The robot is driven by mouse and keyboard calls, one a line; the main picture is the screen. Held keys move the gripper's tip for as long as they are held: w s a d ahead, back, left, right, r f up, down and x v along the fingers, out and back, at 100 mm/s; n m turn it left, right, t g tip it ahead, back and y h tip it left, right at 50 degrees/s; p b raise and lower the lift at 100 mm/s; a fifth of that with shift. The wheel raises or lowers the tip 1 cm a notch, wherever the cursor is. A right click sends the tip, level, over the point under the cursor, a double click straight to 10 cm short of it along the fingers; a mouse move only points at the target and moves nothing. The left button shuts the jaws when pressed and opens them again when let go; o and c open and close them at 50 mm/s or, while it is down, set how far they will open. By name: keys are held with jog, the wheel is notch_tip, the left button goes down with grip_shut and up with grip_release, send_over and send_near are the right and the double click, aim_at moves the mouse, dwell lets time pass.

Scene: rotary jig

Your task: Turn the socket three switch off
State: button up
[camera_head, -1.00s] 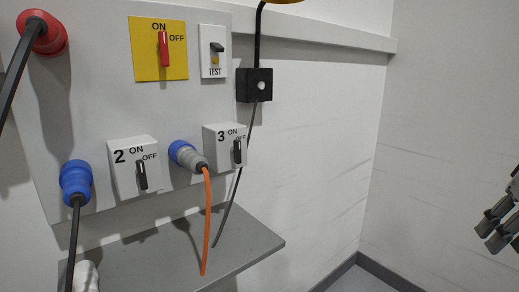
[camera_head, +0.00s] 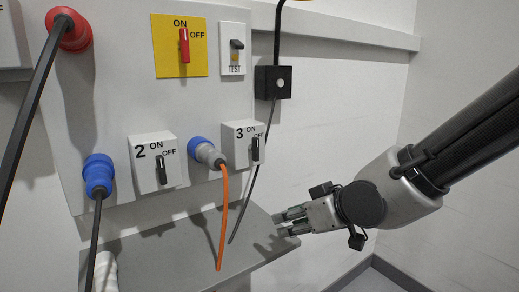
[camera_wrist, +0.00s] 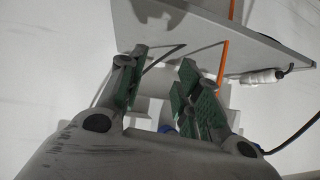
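The socket three switch box (camera_head: 237,130) is a white box on the panel, marked 3, ON and OFF. Its black handle (camera_head: 255,149) stands about vertical, with ON above and OFF to the upper right. A blue-grey plug (camera_head: 207,152) with an orange cable (camera_head: 223,215) sits at its left side. My gripper (camera_head: 281,222) is below and slightly right of the switch, over the shelf's right end, apart from the handle. In the wrist view my gripper (camera_wrist: 163,65) has its green-padded fingers spread with nothing held. I cannot make out the switch handle there.
The grey shelf (camera_head: 165,255) juts out below the panel. Switch box two (camera_head: 150,150), a blue plug (camera_head: 98,175) and a red plug (camera_head: 70,30) are left. A black box (camera_head: 272,82) with a hanging cable is above right. Bare wall lies right of the panel.

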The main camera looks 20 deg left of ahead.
jog(key=w+a+r+t+y, duration=0.2)
jog(key=a+r+t+y, duration=0.15)
jog(key=r, duration=0.25)
jog(key=t+y, duration=0.1)
jog(key=t, duration=0.2)
send_near(258, 148)
jog(key=x, duration=0.2)
jog(key=shift+m, duration=0.3)
jog(key=x, duration=0.7)
jog(key=shift+w+a, duration=0.15)
jog(key=shift+a, duration=0.15)
grip_shut()
